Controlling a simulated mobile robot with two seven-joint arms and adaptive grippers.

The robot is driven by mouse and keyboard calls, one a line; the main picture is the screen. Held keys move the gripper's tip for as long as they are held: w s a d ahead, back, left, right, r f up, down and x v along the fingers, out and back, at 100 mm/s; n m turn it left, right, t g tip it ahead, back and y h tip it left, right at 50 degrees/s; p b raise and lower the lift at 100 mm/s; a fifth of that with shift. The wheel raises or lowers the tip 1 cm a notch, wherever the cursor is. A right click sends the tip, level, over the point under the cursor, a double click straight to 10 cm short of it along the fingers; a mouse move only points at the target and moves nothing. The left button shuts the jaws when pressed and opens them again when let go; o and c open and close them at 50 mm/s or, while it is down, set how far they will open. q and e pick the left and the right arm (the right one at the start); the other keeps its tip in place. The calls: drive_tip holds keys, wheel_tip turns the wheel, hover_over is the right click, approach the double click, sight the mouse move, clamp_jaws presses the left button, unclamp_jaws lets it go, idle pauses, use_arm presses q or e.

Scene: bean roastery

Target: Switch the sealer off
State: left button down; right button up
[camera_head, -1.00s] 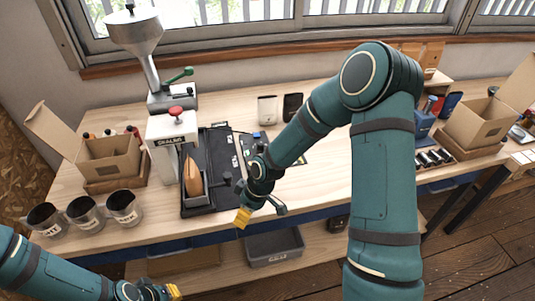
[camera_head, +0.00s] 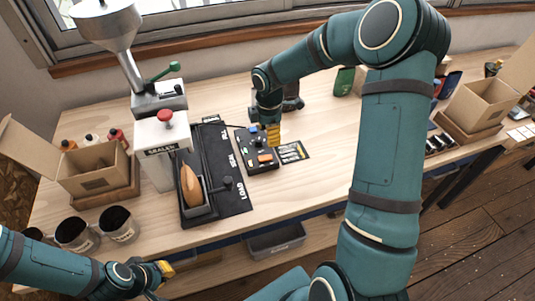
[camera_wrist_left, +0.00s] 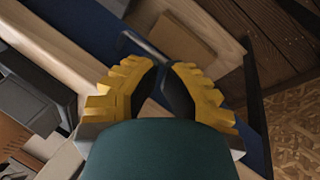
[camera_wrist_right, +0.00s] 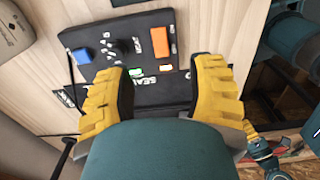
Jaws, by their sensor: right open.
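The sealer (camera_head: 160,152) is a white machine with a red knob on top and a tan pouch at its front. The right wrist view shows the orange switch (camera_wrist_right: 160,42), the blue block (camera_wrist_right: 83,56) and a lit green indicator (camera_wrist_right: 137,72) near the "SEAL" lettering. My right gripper (camera_head: 274,134) is open and empty above the panel, pointing down.
A cardboard box (camera_head: 95,172) and metal cups (camera_head: 118,226) stand left of the sealer. A second box (camera_head: 480,103) is at the right. A grey bin (camera_head: 277,240) sits below the table edge. The tabletop right of the panel is mostly clear.

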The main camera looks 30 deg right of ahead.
sight(269, 157)
wheel_tip(269, 157, down, 10)
drive_tip(key=shift+w+f+b, duration=0.1)
drive_tip(key=shift+f+b, duration=0.15)
drive_tip(key=shift+b, duration=0.25)
drive_tip(key=shift+c, duration=0.4)
clamp_jaws()
